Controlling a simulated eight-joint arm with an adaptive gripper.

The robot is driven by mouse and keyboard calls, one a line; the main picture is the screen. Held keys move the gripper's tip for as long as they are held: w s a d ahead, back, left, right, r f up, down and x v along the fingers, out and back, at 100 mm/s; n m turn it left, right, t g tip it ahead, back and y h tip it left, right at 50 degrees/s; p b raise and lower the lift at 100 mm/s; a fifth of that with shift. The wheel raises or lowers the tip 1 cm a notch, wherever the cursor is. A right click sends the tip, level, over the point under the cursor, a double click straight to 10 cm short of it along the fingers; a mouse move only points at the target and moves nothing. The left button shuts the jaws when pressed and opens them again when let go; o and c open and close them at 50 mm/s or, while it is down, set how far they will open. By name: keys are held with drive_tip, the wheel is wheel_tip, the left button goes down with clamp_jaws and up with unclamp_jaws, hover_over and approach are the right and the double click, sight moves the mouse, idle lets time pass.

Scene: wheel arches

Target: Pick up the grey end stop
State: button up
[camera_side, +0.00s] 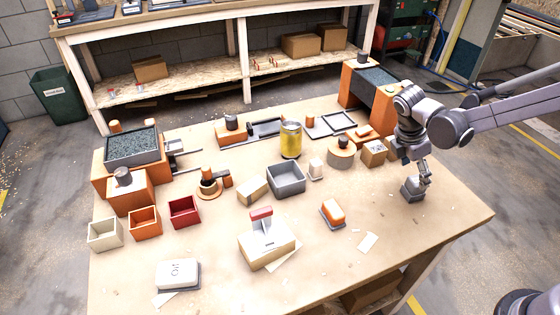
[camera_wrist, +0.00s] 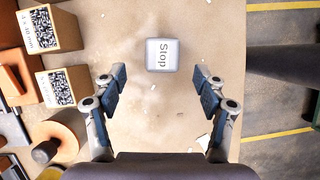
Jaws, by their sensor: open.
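The grey end stop (camera_wrist: 162,55) is a small pale grey block with rounded corners and the word "Stop" on its top. In the wrist view it lies on the table, centred left to right, just beyond my fingertips. My gripper (camera_wrist: 161,88) is open and empty, with a finger on each side of the middle and bare table between them. In the side view the end stop (camera_side: 412,190) is at the right part of the table, directly under and beside my gripper (camera_side: 425,178). The fingers there partly overlap it, so the exact gap is unclear.
Cardboard boxes with printed codes (camera_wrist: 55,88) stand left of the end stop in the wrist view. A round wooden piece (camera_wrist: 55,138) is at lower left. The table's right edge is close by. An orange block (camera_side: 333,213) lies further left in the side view.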

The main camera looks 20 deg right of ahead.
sight(416, 180)
drive_tip(key=shift+x, duration=3.35)
drive_tip(key=shift+s, duration=0.2)
drive_tip(key=c, duration=1.3)
